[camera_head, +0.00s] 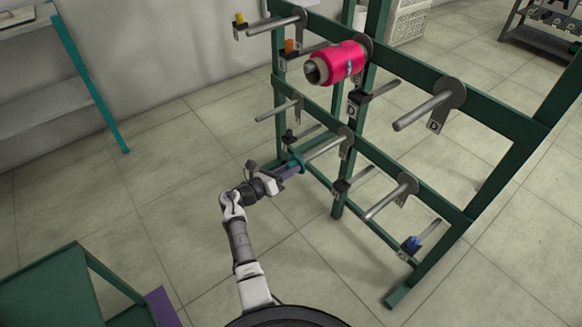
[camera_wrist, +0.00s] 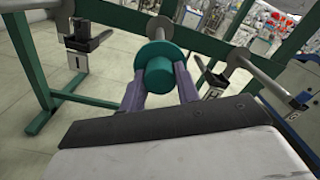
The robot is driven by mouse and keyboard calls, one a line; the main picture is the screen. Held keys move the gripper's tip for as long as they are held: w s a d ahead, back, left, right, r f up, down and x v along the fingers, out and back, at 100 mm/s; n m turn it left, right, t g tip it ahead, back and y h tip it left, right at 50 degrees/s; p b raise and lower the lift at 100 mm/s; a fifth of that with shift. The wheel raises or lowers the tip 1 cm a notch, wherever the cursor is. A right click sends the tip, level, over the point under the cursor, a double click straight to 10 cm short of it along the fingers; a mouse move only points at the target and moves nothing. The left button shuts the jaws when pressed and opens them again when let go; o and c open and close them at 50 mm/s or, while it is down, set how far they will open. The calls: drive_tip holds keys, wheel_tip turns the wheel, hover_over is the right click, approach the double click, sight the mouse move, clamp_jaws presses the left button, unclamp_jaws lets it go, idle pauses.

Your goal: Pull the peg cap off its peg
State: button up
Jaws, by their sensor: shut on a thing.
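The peg cap is teal with a wider flange; in the wrist view (camera_wrist: 160,72) it sits between my two purple fingers. In the head view the cap (camera_head: 297,161) is at the free end of a grey metal peg (camera_head: 325,147) on the lower rail of the green rack. The peg (camera_wrist: 157,27) runs on behind the cap in the wrist view. My gripper (camera_head: 287,171) is shut on the cap, and it also shows in the wrist view (camera_wrist: 161,88). The flange hides the peg's tip, so I cannot tell how far the cap sits on it.
The green rack (camera_head: 510,165) carries several bare pegs around my gripper. A pink thread cone (camera_head: 340,62) sits on an upper peg. Small holders with orange, yellow and blue pieces stick out. A shelf (camera_head: 50,100) stands at the left. The tiled floor (camera_head: 165,190) left of my arm is clear.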

drive_tip(key=shift+p+v, duration=0.75)
drive_tip(key=shift+v, duration=1.05)
